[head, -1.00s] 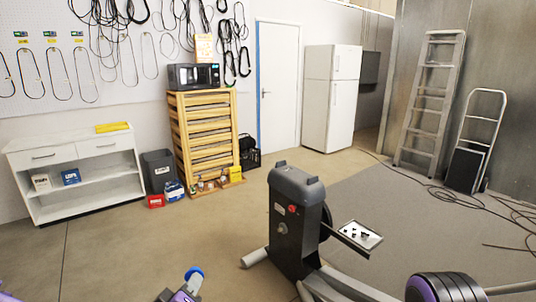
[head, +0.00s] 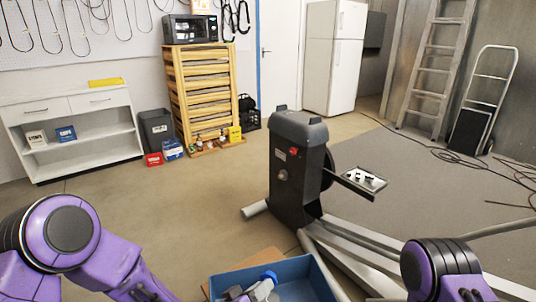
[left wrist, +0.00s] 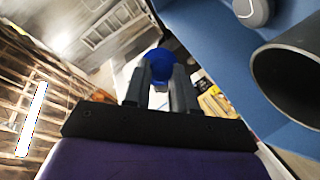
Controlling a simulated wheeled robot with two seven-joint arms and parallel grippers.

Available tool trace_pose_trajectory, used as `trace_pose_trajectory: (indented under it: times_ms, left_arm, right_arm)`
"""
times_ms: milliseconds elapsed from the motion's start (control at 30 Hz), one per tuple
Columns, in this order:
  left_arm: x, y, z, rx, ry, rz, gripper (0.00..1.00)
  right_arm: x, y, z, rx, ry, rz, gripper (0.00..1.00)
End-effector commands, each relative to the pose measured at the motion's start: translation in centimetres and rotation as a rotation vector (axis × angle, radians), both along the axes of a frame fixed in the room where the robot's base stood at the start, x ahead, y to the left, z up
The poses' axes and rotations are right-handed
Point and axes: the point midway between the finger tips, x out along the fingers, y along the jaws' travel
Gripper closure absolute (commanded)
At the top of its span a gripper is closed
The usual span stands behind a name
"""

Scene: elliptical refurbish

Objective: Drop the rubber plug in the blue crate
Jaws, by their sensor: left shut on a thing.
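The blue rubber plug (head: 269,277) is round and held between the fingertips of my left gripper (head: 258,289), over the blue crate (head: 318,284). The crate is at the bottom of the head view and partly cut off. In the left wrist view the plug (left wrist: 157,62) sits between the two dark fingers of the left gripper (left wrist: 158,82), with the blue crate's wall (left wrist: 205,32) close beside it at the upper right. My right gripper is out of view; only part of the right arm shows.
A dark exercise machine (head: 298,165) stands just beyond the crate, its pale frame bars running to the right. A brown cardboard piece (head: 250,263) lies beside the crate. Open floor lies to the left.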

Motion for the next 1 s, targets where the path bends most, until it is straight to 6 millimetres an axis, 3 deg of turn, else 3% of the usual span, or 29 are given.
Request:
trace_pose_trajectory:
  times_ms: [33,100,400,433,500,533,833,1000]
  left_arm:
    - [0.0,0.0,-1.5,0.0,0.0,0.0,1.0]
    - [0.0,0.0,-2.2,0.0,0.0,0.0,1.0]
    - [0.0,0.0,-2.4,0.0,-0.001,0.001,1.0]
    - [0.0,0.0,-2.4,0.0,-0.001,0.001,0.71]
    - [0.0,0.0,-2.4,0.0,-0.001,0.001,0.48]
    - [0.0,0.0,-2.4,0.0,-0.001,0.001,0.44]
    - [-0.2,0.2,-2.3,0.0,0.0,0.001,0.44]
    - [-2.4,1.9,-1.5,0.0,0.002,0.002,0.44]
  right_arm:
    - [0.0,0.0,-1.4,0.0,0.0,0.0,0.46]
    - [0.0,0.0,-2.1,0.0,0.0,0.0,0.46]
    - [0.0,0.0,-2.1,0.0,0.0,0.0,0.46]
    - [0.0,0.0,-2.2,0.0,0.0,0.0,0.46]
    - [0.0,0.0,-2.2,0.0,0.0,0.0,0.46]
    - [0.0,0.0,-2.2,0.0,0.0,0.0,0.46]
    - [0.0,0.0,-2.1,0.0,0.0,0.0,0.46]
    - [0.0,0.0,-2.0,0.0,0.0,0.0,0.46]
